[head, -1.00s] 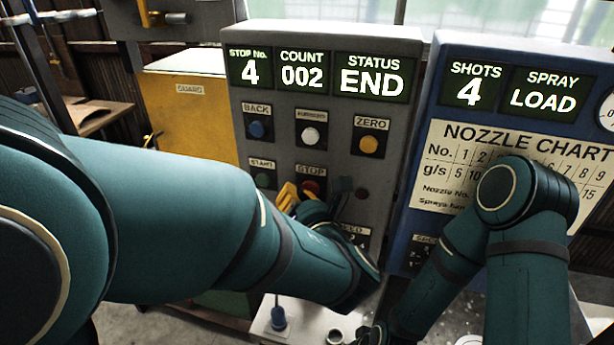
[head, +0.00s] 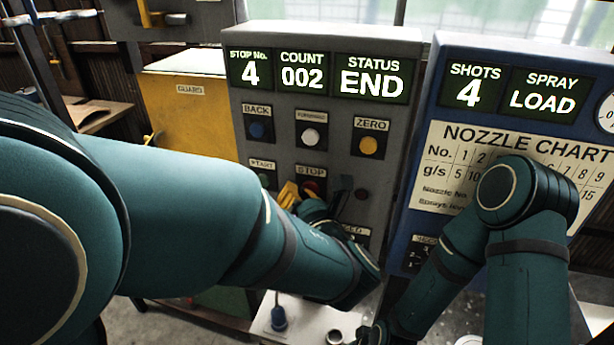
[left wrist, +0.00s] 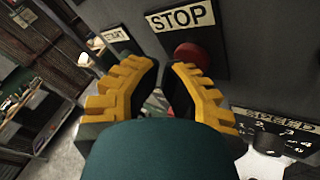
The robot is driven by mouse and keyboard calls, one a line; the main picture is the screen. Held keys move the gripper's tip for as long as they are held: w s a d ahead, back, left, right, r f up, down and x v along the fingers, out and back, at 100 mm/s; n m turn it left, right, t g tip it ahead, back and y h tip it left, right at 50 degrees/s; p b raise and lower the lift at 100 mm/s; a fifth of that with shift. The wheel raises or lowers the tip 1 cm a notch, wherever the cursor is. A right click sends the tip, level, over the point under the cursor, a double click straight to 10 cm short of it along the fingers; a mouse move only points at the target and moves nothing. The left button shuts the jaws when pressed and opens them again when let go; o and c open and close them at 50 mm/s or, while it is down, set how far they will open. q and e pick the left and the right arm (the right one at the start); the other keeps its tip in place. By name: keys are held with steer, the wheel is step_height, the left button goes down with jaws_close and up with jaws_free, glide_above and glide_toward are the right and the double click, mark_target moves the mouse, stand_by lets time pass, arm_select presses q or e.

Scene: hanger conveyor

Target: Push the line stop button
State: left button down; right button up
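The red STOP button (head: 312,186) sits under the STOP label on the grey control panel (head: 345,130). It also shows in the left wrist view (left wrist: 193,56), partly covered by a finger. My left gripper (head: 291,193) is at the panel front, its yellow fingers just left of and overlapping the button. In the left wrist view my left gripper (left wrist: 161,66) has its fingertips close together, with nothing held, and the button lies just beyond and right of them. Contact with the button cannot be told.
A START button (head: 264,180) is left of STOP. The BACK (head: 257,130), white (head: 310,137) and yellow ZERO (head: 368,145) buttons are above. The SPEED plate (left wrist: 280,130) is below right. A blue panel (head: 425,140) stands right, and a yellow guard cabinet (head: 190,120) left.

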arm_select(q)
steer(key=shift+w+d, duration=0.1)
steer(key=shift+w, duration=0.1)
steer(key=shift+s, duration=0.4)
stand_by(0.4)
steer(key=s+a+p, duration=0.1)
steer(key=s+a, duration=0.1)
steer(key=s, duration=0.3)
steer(key=shift+s, duration=0.35)
steer(key=shift+a, duration=0.1)
